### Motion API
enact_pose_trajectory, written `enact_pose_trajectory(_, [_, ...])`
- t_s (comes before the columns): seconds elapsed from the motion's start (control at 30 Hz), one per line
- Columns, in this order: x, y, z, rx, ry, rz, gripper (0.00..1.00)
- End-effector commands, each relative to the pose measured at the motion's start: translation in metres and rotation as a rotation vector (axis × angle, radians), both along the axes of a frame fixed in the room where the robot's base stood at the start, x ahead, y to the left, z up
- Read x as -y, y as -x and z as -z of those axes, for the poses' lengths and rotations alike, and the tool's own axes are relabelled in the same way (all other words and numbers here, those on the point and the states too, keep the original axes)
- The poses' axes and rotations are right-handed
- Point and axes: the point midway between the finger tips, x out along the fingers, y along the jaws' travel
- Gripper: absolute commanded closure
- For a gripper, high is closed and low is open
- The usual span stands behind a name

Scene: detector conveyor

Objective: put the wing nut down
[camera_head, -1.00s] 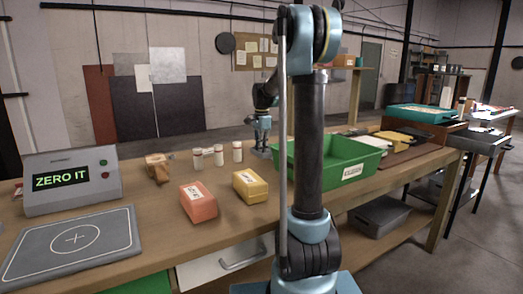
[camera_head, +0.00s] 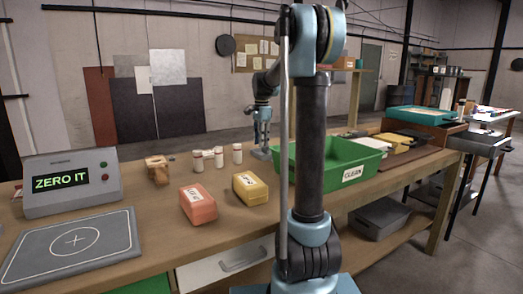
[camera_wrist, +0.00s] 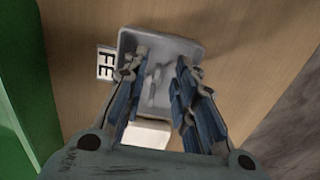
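My gripper (camera_wrist: 160,65) is open in the wrist view, with its two blue fingers clearly apart and nothing visibly held between them. It is over a small grey tray (camera_wrist: 191,49) that has a white label with the letters "FE" on its left side. Small grey metallic shapes (camera_wrist: 154,88) lie in the tray between the fingers; I cannot tell which of them is the wing nut. In the head view my gripper (camera_head: 262,140) hangs over the back of the bench, left of the green bin, and its tips are hard to make out.
The green bin (camera_head: 360,155) labelled "CLEAN" stands close to the tray. A red box (camera_head: 198,205), a yellow box (camera_head: 250,189), several white bottles (camera_head: 219,157) and a brown object (camera_head: 157,170) stand on the bench. The "ZERO IT" display (camera_head: 70,182) and flat pad (camera_head: 75,245) are at left.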

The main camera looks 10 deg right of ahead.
Motion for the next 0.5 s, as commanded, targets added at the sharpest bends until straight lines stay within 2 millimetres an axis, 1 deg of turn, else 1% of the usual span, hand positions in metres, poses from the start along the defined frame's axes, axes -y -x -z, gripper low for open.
enact_pose_trajectory(0.03, [0.0, 0.0, -0.011, 0.0, 0.0, 0.0, 0.74])
enact_pose_trajectory(0.2, [0.001, 0.0, -0.041, 0.0, 0.0, 0.0, 0.74])
enact_pose_trajectory(0.33, [0.001, 0.0, -0.058, 0.0, 0.0, 0.0, 0.74])
enact_pose_trajectory(0.5, [0.001, 0.0, -0.07, 0.0, 0.0, 0.0, 0.74])
